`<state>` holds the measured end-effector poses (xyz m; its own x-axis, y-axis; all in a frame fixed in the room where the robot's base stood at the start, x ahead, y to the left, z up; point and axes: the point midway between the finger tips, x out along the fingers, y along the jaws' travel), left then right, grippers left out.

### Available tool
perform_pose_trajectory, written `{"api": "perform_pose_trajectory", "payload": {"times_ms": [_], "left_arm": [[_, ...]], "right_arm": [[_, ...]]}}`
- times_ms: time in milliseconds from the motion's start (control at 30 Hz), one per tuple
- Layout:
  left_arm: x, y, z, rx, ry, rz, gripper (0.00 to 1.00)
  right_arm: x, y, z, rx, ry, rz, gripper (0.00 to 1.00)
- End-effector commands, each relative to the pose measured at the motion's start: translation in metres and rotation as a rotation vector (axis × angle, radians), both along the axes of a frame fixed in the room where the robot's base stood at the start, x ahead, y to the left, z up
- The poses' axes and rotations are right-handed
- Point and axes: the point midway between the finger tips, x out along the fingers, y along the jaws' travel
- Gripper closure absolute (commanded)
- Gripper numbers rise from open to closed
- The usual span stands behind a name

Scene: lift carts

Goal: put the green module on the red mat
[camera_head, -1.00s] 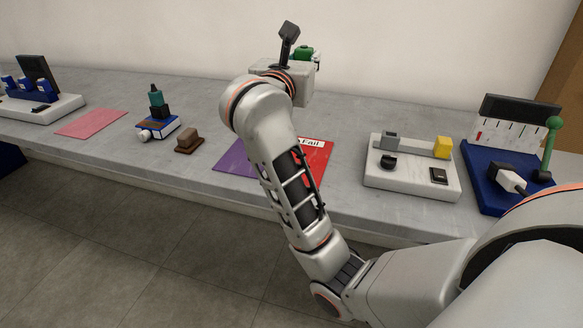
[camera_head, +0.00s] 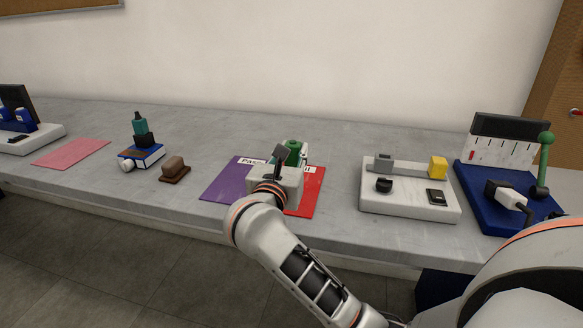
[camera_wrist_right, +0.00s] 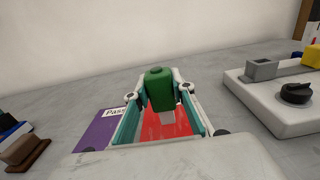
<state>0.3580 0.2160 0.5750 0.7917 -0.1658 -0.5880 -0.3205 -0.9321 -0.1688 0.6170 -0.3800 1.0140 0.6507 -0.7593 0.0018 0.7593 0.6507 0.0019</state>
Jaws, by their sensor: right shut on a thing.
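The green module (camera_head: 293,152) is between the fingers of my right gripper (camera_head: 291,158), which is shut on it. It also shows in the right wrist view (camera_wrist_right: 160,88), upright between the two fingers with the red mat (camera_wrist_right: 178,124) behind and below it. In the head view the red mat (camera_head: 308,199) lies on the counter under my gripper, partly covered by it; its label is mostly hidden. I cannot tell whether the module touches the mat. My left gripper is not in view.
A purple mat (camera_head: 222,184) labelled Pass adjoins the red mat on the left. A white board with a yellow block (camera_head: 405,201) stands to the right, and a blue tester base (camera_head: 482,201) beyond it. A brown block (camera_head: 174,167), a blue box (camera_head: 141,156) and a pink mat (camera_head: 72,153) lie left.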

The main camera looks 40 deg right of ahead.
Motion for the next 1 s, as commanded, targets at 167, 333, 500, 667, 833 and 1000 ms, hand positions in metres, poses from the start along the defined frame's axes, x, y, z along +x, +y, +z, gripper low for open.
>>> {"api": "perform_pose_trajectory", "payload": {"times_ms": [167,333,500,667,833,1000], "left_arm": [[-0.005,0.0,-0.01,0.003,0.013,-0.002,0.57],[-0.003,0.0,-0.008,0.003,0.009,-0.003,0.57],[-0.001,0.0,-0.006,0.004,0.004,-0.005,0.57],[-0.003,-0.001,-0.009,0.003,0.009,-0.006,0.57],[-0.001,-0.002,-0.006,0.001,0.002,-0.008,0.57],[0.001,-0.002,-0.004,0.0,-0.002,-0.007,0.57]], "right_arm": [[0.0,-0.001,-0.031,-0.003,0.008,0.0,0.98],[0.0,0.0,-0.039,0.0,0.004,0.001,0.98],[0.0,0.0,-0.037,0.0,0.001,0.001,0.98],[0.0,0.0,-0.042,0.0,0.004,0.0,0.98],[0.0,0.0,-0.041,0.0,0.003,0.0,0.59],[0.0,0.0,-0.041,-0.001,0.002,0.0,0.59]]}}
